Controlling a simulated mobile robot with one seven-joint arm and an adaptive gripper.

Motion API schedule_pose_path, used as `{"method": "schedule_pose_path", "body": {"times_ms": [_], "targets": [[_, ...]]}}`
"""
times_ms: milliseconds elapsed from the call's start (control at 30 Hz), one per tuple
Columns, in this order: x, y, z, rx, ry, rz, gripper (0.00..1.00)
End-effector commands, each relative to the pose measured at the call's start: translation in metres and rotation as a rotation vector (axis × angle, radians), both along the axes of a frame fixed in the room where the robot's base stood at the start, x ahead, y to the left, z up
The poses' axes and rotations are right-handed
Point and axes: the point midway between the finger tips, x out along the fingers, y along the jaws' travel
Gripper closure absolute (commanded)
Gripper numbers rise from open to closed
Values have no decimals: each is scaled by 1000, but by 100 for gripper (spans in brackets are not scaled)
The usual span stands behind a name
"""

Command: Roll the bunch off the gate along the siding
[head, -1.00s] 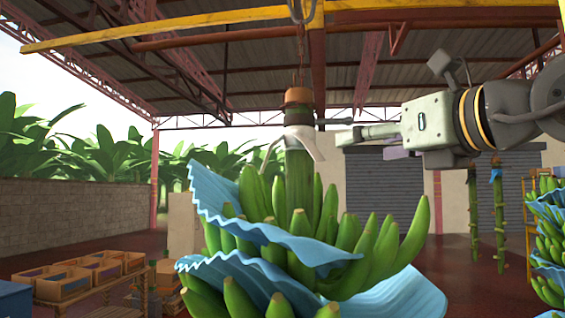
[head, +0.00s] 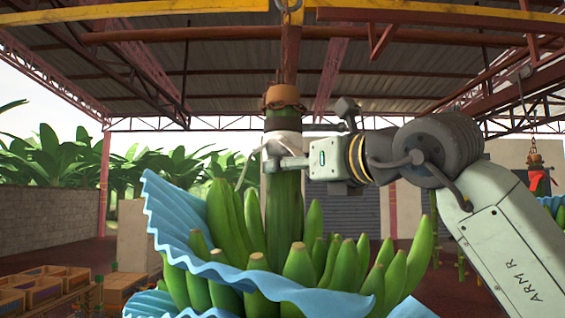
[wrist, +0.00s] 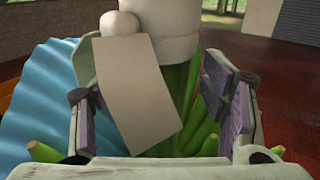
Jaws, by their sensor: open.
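The green banana bunch (head: 235,225) hangs upright in front of me, with blue wavy sheets (head: 185,225) between its hands. Its thick stem (head: 284,205) has a white wrap with a loose tail near the top and a brown collar (head: 284,96) above. A hook (head: 290,8) shows at the overhead yellow rail (head: 170,14). Contact is unclear.
Wooden crates (head: 40,285) stand on a rack at the lower left. Another hanging bunch (head: 555,205) with a red tag is at the far right. Red roof beams and rails run overhead. Shutters and a pale wall stand behind.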

Motion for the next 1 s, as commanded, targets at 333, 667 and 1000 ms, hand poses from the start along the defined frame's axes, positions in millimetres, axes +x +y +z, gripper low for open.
{"method": "schedule_pose_path", "body": {"times_ms": [333,667,1000], "targets": [[31,21,0,0,0,0,33],[32,21,0,0,0,-1,36],[32,21,0,-1,-1,0,59]]}}
